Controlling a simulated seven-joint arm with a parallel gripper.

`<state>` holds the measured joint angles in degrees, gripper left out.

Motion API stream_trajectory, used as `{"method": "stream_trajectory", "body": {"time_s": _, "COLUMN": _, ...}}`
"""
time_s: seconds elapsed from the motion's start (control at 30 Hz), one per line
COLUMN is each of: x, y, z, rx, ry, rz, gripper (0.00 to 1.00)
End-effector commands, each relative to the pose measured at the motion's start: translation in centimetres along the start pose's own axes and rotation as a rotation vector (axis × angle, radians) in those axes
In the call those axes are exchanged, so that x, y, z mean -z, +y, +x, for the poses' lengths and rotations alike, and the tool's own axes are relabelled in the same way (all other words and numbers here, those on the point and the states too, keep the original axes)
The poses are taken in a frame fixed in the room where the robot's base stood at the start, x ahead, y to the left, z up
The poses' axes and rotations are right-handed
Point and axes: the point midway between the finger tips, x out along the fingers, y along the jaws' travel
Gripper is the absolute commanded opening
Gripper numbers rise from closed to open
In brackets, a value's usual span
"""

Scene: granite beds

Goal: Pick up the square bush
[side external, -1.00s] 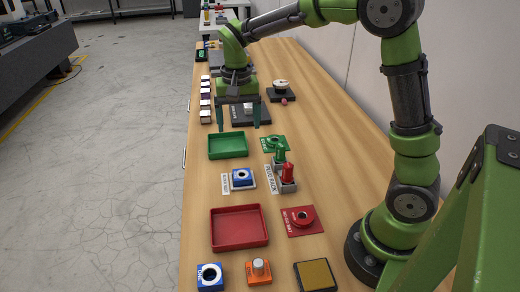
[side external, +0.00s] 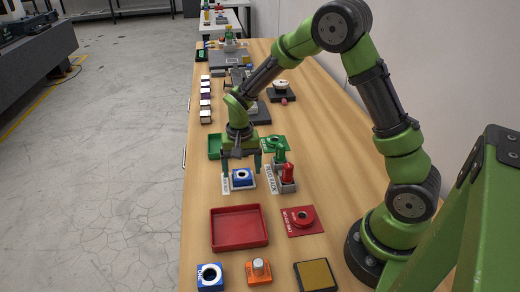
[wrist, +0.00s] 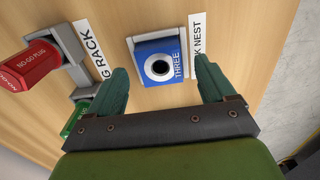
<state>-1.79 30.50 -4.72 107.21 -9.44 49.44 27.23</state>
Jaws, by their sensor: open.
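A square blue block with a round dark bore, marked THREE, which looks like the square bush (side external: 242,178), sits on a white-edged nest in the middle of the bench. It also shows in the wrist view (wrist: 160,65), beyond and between my fingertips. My gripper (side external: 241,167) is open and empty, pointing down just above the block, with one finger toward each side of it. In the wrist view my gripper (wrist: 162,68) has its two green fingers apart, with no contact visible. Another blue block with a bore (side external: 210,277) stands at the near left.
The plug rack (side external: 286,186) with a red no-go plug (wrist: 25,68) and a green plug stands close to the right. A red tray (side external: 239,244) lies nearer, a green tray (side external: 214,147) just beyond. A red mat (side external: 315,229) carries a ring.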

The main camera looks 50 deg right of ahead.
Motion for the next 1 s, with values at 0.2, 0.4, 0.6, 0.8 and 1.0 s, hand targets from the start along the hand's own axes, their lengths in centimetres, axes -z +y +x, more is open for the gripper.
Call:
{"method": "stream_trajectory", "body": {"time_s": 0.2, "x": -0.02, "y": -0.02, "z": 1.72, "rx": 0.0, "ry": 0.0, "rz": -0.001, "gripper": 0.83}}
{"method": "stream_trajectory", "body": {"time_s": 0.4, "x": -0.02, "y": -0.04, "z": 1.69, "rx": 0.001, "ry": 0.0, "rz": -0.001, "gripper": 0.8}}
{"method": "stream_trajectory", "body": {"time_s": 0.6, "x": -0.01, "y": -0.04, "z": 1.66, "rx": 0.001, "ry": 0.0, "rz": -0.001, "gripper": 0.49}}
{"method": "stream_trajectory", "body": {"time_s": 0.8, "x": -0.01, "y": -0.04, "z": 1.65, "rx": 0.001, "ry": 0.0, "rz": -0.001, "gripper": 0.19}}
{"method": "stream_trajectory", "body": {"time_s": 1.0, "x": 0.04, "y": -0.08, "z": 1.57, "rx": 0.002, "ry": 0.002, "rz": -0.001, "gripper": 0.04}}
